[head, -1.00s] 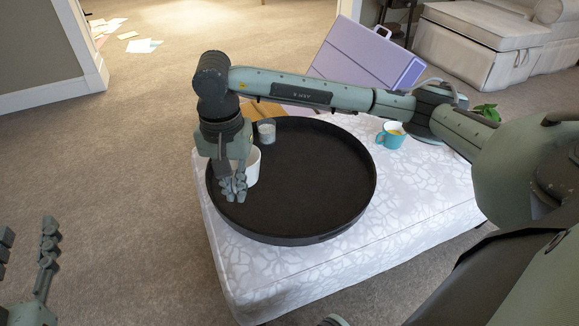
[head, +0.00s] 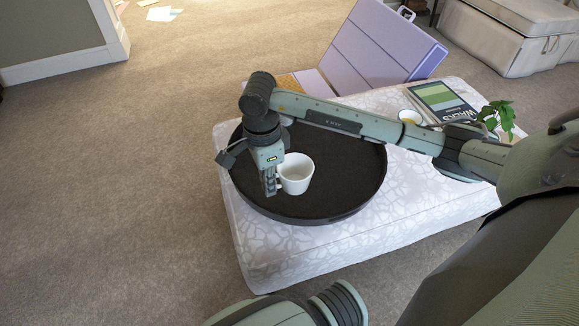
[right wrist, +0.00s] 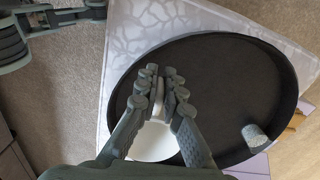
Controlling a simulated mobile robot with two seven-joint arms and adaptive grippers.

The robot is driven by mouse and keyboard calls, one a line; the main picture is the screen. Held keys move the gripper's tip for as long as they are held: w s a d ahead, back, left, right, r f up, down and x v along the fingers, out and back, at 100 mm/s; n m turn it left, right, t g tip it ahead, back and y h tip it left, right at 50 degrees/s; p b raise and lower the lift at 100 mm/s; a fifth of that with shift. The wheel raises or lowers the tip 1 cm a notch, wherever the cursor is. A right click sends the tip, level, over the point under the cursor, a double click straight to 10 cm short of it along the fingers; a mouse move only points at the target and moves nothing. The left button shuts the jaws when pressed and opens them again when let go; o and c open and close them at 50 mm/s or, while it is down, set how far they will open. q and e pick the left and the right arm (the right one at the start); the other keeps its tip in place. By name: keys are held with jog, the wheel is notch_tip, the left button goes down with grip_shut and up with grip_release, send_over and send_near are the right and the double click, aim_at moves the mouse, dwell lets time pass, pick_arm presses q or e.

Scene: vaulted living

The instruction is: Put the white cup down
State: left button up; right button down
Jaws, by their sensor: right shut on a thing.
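The white cup (head: 296,175) is upright over the left part of the round black tray (head: 345,178). My right gripper (head: 270,188) is at the cup's left side, fingers pointing down. In the right wrist view its fingers (right wrist: 160,82) are closed on what looks like the cup's handle, with the white cup (right wrist: 152,145) partly hidden behind them. I cannot tell whether the cup's base touches the tray. My left gripper does not show.
The tray stands on a white patterned ottoman (head: 420,195). A grey-white tumbler (right wrist: 255,136) is near the tray's rim. A mug (head: 410,116), a book (head: 443,101) and a plant (head: 498,118) are at the right, a purple case (head: 385,45) behind. The tray's right side is clear.

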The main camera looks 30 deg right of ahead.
send_over(279, 186)
notch_tip(279, 186, down, 5)
jog(key=shift+s+f, duration=0.1)
jog(key=shift+f, duration=0.1)
notch_tip(279, 186, down, 4)
jog(key=shift+r+b, duration=0.1)
jog(key=shift+b, duration=0.2)
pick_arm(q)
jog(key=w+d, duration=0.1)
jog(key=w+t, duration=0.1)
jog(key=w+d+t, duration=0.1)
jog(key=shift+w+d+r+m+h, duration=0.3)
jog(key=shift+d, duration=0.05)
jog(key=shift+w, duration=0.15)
pick_arm(e)
jog(key=shift+f, duration=0.2)
jog(key=c, duration=1.7)
grip_release()
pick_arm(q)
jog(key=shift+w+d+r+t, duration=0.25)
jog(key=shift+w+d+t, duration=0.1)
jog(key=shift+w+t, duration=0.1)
